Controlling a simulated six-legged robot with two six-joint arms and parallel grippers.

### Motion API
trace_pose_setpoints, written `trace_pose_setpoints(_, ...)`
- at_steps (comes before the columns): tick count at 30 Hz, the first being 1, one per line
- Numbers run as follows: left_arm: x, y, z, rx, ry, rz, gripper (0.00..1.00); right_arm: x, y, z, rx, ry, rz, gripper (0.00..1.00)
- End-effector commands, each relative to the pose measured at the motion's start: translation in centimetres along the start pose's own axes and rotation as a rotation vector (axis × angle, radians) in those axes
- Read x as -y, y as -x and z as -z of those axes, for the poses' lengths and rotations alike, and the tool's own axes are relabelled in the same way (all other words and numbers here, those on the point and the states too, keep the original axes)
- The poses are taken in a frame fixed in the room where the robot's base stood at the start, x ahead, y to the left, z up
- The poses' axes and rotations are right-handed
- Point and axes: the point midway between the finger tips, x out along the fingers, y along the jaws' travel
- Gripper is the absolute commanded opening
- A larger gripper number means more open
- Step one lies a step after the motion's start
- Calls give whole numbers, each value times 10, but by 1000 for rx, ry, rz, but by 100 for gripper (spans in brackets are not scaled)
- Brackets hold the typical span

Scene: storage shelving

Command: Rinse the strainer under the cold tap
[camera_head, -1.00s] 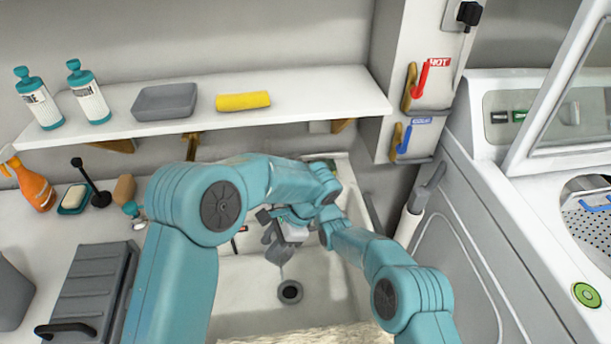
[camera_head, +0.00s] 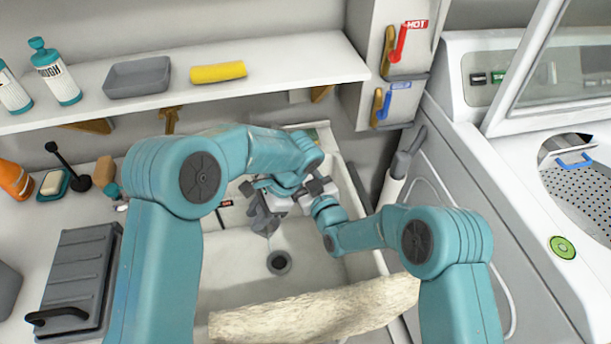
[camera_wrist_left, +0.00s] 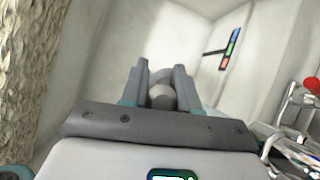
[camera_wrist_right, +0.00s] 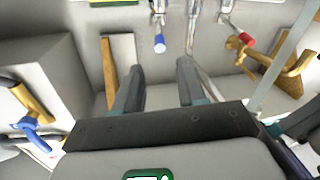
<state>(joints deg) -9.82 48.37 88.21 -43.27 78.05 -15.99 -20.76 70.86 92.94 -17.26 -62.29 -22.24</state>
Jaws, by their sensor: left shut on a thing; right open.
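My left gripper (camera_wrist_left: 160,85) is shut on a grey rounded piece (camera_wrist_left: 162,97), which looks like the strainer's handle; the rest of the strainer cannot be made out. In the head view my left gripper (camera_head: 262,218) hangs over the sink (camera_head: 225,260), left of the drain. My right gripper (camera_wrist_right: 159,75) is open and empty. The blue-tipped cold tap handle (camera_wrist_right: 160,44) shows beyond its fingertips, roughly between them and apart from them. The red-tipped handle (camera_wrist_right: 248,41) is to its right. In the head view my arms hide the taps and my right fingers.
A shelf (camera_head: 290,65) with bottles, a grey tray and a yellow roll runs above. Hot (camera_head: 398,45) and blue (camera_head: 385,103) wall levers are at right. A grey lidded box (camera_head: 75,275) stands left.

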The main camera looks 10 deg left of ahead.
Motion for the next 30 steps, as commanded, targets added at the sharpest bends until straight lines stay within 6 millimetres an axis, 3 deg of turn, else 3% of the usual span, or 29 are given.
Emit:
trace_pose_setpoints(5,0,0,0,0,0,0,0,0,14,0,0,-1,0,40)
trace_pose_setpoints(13,0,0,0,0,0,0,0,0,16,1,-1,0,0,40)
trace_pose_setpoints(14,0,0,0,0,0,0,0,0,16,0,-1,0,0,37)
trace_pose_setpoints(17,0,0,0,0,0,0,0,1,16,-2,9,17,4,4)
trace_pose_setpoints(20,0,0,0,0,0,0,0,5,16,-19,92,41,24,0)
trace_pose_setpoints(24,0,0,0,0,0,0,0,-2,22,-68,353,31,13,0)
trace_pose_setpoints(30,0,0,0,0,0,0,0,-5,47,-128,768,-175,17,0)
